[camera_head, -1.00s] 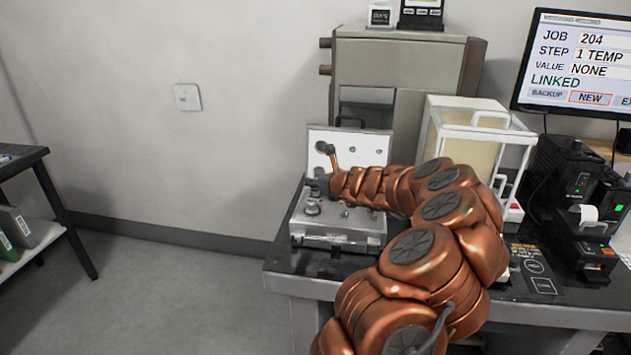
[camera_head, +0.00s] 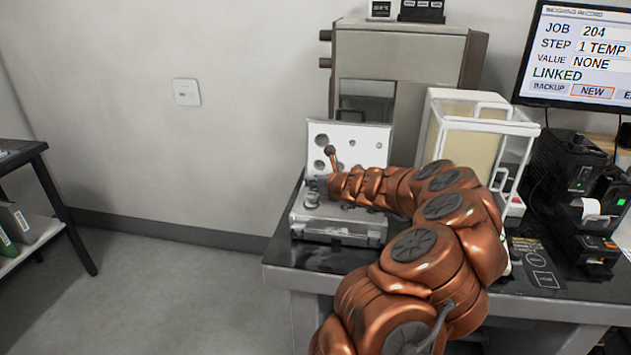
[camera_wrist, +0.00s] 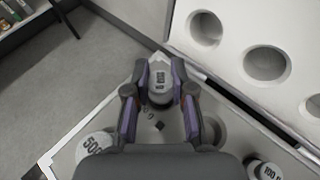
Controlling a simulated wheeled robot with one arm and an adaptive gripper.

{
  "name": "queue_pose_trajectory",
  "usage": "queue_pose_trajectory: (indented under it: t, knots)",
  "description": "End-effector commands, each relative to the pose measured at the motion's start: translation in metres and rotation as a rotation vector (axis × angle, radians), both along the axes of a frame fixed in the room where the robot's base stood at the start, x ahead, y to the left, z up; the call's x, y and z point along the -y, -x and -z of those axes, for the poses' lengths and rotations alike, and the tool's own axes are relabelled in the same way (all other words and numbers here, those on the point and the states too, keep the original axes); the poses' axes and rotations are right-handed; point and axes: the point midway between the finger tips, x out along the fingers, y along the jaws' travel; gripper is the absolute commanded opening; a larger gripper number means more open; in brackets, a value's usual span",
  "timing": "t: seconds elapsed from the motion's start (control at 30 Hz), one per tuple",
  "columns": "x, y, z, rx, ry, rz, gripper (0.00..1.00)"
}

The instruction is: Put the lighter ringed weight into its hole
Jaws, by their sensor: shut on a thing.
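In the wrist view, my gripper (camera_wrist: 160,105) is shut on a pale grey cylindrical weight (camera_wrist: 160,84) with a small dark label too small to read. The weight is upright between the fingertips, over the open weight case (camera_wrist: 60,158); the fingers hide its lower part, so I cannot tell if it touches the case. A weight marked 500 (camera_wrist: 92,144) stands left of my gripper, and one marked 100 (camera_wrist: 266,171) stands at the lower right. In the head view my gripper (camera_head: 317,186) is over the case's left part, partly hidden by my arm. I cannot make out any ring.
The raised case lid (camera_head: 375,140) has several round hollows and stands close behind my gripper. A glass-sided balance (camera_head: 470,150) stands right of the case, beside a printer (camera_head: 590,215).

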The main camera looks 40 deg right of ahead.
Motion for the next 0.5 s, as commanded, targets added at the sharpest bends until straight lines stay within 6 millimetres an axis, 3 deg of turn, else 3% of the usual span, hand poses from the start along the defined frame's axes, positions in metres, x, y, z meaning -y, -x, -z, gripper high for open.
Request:
queue_pose_trajectory:
  t: [0.37,0.4,0.5]
  knots:
    - [0.0000,0.0000,0.0022,0.001,0.000,0.000,0.00]
    - [0.0001,0.0000,0.0022,0.001,0.000,0.000,0.28]
    - [0.0001,0.0000,0.0022,0.001,0.000,0.000,0.38]
